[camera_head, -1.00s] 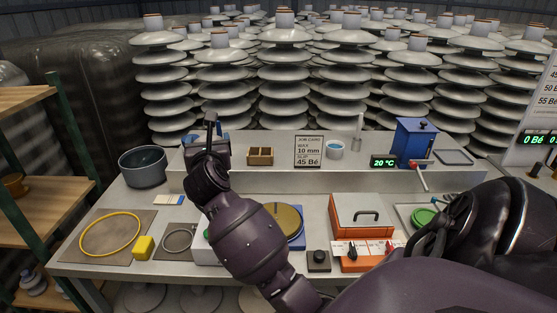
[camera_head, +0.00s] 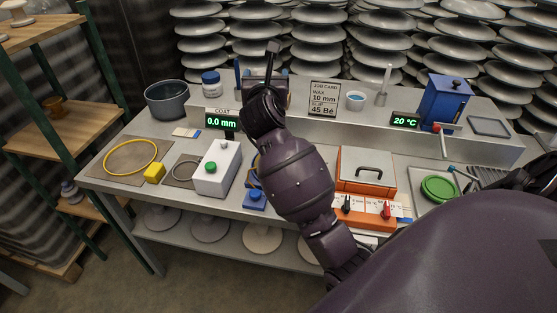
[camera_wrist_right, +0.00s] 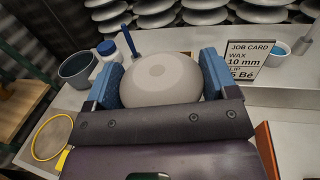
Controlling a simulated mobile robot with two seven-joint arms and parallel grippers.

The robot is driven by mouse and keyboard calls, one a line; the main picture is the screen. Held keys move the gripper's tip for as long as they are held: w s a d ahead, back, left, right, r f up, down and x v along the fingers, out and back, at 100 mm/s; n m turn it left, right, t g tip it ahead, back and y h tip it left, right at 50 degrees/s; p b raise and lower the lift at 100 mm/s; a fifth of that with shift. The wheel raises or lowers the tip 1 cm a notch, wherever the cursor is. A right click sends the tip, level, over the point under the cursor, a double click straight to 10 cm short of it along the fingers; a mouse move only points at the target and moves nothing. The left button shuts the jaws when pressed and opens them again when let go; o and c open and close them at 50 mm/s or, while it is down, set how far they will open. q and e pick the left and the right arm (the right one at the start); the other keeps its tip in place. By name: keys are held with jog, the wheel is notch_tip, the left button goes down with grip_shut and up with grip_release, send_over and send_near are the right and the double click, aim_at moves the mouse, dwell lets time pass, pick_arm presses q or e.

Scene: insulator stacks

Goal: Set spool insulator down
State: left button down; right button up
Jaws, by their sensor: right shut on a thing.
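My right gripper (camera_head: 266,88) is at the back of the bench, just left of the job card. In the wrist view its blue jaws (camera_wrist_right: 162,77) are shut on a pale grey, rounded spool insulator (camera_wrist_right: 160,80). Only its broad face shows there. In the head view my gripper and wrist mostly hide it, and I cannot tell whether it touches the raised ledge. My left gripper is not in view.
The job card (camera_head: 323,98) stands right of my gripper, with a small cup (camera_head: 355,101) beyond. A coat display (camera_head: 220,120) reads 0.0 mm, near a white box (camera_head: 217,170). A grey pot (camera_head: 167,99) is left. An orange box (camera_head: 366,170) sits right.

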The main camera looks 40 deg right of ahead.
jog(key=shift+s+d+f, duration=0.1)
jog(key=shift+f, duration=0.05)
notch_tip(320, 180, down, 20)
jog(key=b, duration=0.6)
jog(key=shift+r, duration=0.25)
jog(key=shift+f, duration=0.25)
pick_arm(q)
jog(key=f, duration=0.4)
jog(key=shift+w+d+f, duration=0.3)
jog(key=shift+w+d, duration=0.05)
pick_arm(e)
jog(key=shift+r, duration=0.1)
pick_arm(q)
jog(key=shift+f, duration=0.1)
pick_arm(e)
jog(key=shift+f, duration=0.25)
